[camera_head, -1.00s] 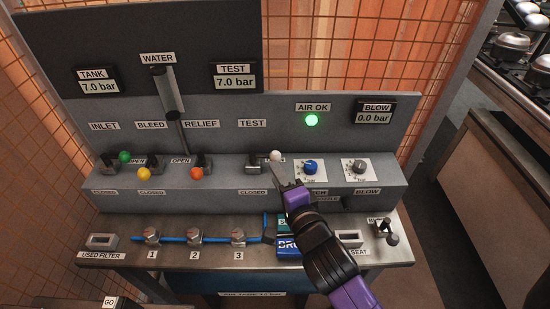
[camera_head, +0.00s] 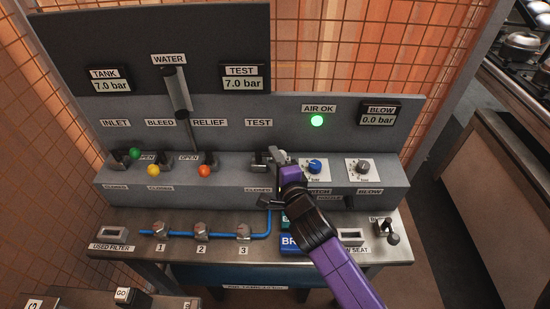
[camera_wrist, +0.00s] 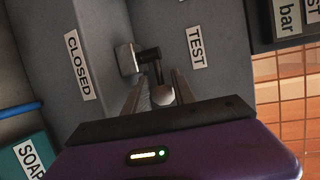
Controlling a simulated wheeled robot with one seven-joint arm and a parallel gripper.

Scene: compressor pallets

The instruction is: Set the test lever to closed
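The test lever (camera_wrist: 150,55) has a dark arm and a pale ball knob (camera_wrist: 162,95). In the head view the lever's mount (camera_head: 260,159) sits on the grey ledge, between the TEST label above and the CLOSED label below. My gripper (camera_head: 275,157) is at the lever and hides its knob in the head view. In the wrist view my gripper's two fingers (camera_wrist: 162,88) lie on either side of the knob, with little or no gap. I cannot tell whether they press on it.
The inlet lever (camera_head: 128,156), bleed lever (camera_head: 153,169) and relief lever (camera_head: 204,169) stand left on the same ledge. A blue knob (camera_head: 315,167) and a grey knob (camera_head: 362,166) are close on the right. The TEST display (camera_head: 243,83) reads 7.0 bar.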

